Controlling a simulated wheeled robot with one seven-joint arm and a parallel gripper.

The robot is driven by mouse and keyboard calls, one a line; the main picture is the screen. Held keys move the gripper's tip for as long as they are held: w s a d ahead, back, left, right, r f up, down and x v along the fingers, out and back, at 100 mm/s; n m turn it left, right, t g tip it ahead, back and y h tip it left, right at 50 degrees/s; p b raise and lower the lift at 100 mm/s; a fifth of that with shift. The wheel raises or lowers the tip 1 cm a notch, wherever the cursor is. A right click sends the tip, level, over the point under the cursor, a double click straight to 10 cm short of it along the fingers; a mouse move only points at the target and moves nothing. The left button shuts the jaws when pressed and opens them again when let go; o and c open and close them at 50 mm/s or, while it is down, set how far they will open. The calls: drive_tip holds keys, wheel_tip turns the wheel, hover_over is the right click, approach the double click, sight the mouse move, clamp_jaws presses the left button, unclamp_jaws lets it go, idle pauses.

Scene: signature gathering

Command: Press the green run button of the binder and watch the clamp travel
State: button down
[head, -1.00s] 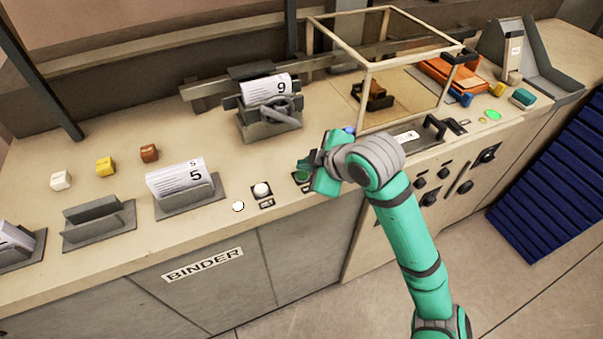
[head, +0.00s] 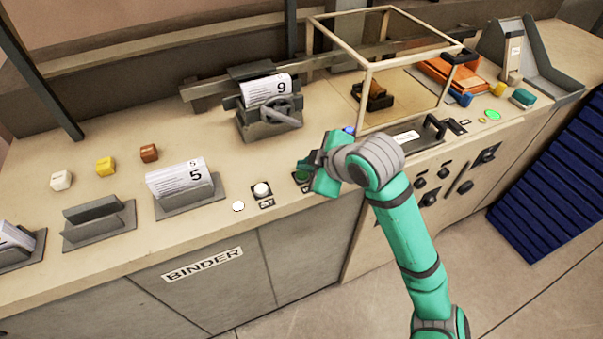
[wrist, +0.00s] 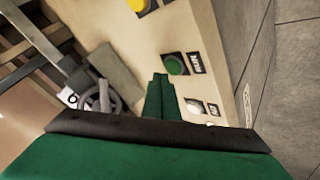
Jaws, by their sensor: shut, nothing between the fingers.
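The green run button (head: 301,177) sits on a dark plate near the front edge of the binder counter, partly hidden by my gripper in the head view.
A white button (head: 261,189) is left of the green one. A holder (head: 190,201) bears sheets marked 5. A framed guard (head: 367,95) stands close on the right. Coloured blocks lie at the left. The floor in front is clear.

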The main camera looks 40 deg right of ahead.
drive_tip(key=shift+f, duration=0.35)
